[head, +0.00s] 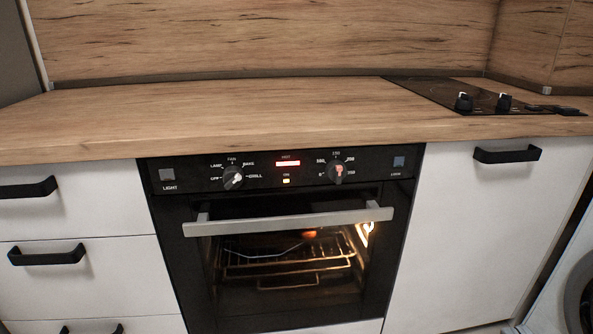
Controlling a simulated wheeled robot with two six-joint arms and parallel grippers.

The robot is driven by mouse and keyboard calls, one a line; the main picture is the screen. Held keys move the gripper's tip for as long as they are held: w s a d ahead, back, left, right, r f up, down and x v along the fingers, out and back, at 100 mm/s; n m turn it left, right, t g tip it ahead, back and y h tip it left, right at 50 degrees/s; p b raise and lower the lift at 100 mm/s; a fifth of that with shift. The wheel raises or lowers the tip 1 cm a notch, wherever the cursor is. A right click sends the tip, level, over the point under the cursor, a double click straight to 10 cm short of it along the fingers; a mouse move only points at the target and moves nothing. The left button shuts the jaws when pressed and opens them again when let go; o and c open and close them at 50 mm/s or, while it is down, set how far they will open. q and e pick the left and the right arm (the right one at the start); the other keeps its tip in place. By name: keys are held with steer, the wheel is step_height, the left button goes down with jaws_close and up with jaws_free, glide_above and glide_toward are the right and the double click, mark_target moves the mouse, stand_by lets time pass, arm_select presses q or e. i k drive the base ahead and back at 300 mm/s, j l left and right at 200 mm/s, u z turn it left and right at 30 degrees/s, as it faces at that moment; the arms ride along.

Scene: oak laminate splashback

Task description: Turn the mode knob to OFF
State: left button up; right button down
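The mode knob (233,178) is a dark round knob at the left of the black oven control panel (190,178). Small labels ring it: OFF at the left, then LAMP, FAN, BAKE and GRILL clockwise. Its white mark shows on the right half of the knob, seemingly towards GRILL, but it is too small to be certain. Neither of my grippers is in the head view, and nothing touches the knob.
A second knob (338,172) with a numbered dial sits further right. A red display (288,163) and an amber light (286,181) glow between them. The oven door handle (290,221) juts out below. The worktop (230,110) is clear left of the hob (450,97).

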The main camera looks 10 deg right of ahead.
mark_target(232, 177)
steer(key=l+u, duration=0.15)
steer(key=l, duration=1.8)
steer(key=i, duration=0.05)
